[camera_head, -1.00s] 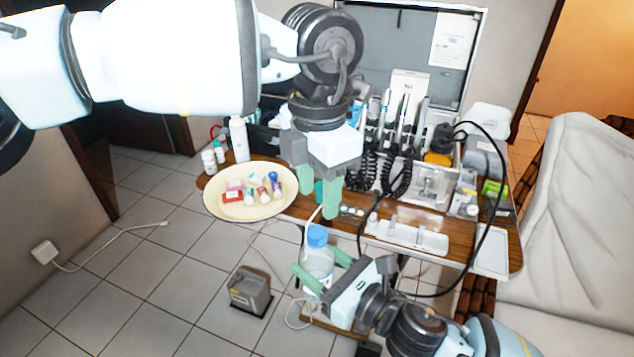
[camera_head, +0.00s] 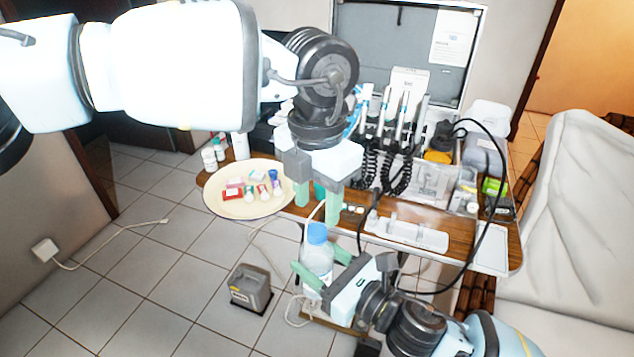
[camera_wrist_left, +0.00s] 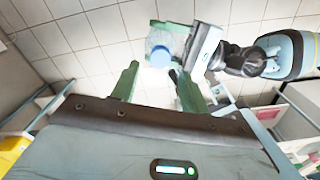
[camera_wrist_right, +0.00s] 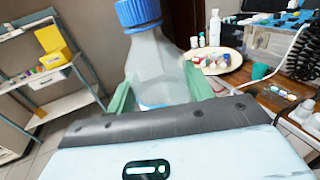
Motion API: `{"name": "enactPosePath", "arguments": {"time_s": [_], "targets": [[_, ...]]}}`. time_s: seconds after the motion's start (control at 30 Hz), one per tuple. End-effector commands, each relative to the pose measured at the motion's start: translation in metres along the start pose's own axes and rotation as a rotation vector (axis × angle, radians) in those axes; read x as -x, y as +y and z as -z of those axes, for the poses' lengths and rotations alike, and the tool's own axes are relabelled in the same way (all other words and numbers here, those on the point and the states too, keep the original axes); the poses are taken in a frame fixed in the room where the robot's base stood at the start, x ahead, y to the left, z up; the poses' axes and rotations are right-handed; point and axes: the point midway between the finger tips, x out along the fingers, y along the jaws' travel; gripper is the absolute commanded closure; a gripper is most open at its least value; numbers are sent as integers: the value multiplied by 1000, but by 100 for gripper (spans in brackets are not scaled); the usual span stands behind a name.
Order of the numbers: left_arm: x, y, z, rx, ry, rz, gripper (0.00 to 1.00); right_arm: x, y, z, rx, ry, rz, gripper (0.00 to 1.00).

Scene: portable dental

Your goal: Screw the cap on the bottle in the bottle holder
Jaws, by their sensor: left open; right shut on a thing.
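A clear bottle (camera_head: 316,262) with a blue cap (camera_head: 317,234) on its top stands roughly upright in my right gripper (camera_head: 318,275). In the right wrist view my right gripper's fingers close on both sides of the bottle body (camera_wrist_right: 160,70), and the cap (camera_wrist_right: 138,13) sits on the neck. How tight it sits cannot be told. My left gripper (camera_head: 318,210) is open and empty, pointing down just above the cap. In the left wrist view the cap (camera_wrist_left: 160,56) shows between and beyond the open fingertips. I cannot clearly make out a bottle holder.
A cream round tray (camera_head: 222,206) with small tubes and boxes lies on the wooden trolley top (camera_head: 466,246). A white slotted tray (camera_head: 410,234) lies near its front edge. Black coiled cords and a cable hang behind. A grey pedal box (camera_head: 250,289) stands on the floor.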

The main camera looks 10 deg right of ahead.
Motion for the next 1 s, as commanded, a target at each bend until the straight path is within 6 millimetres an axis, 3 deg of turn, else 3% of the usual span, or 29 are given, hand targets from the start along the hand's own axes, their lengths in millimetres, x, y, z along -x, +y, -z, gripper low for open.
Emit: {"name": "enactPosePath", "arguments": {"time_s": [0.3, 0.73, 1.0], "targets": [[-40, 0, 0, 0, 0, 0, 55, 0, 0, -1, 1, -2, 0, 100], [-49, 0, 0, 0, -1, 0, 55, 0, 0, -1, 1, -2, 0, 100], [-48, 0, 0, 0, -1, 0, 88, 0, 0, -1, 1, -2, 0, 100]]}}
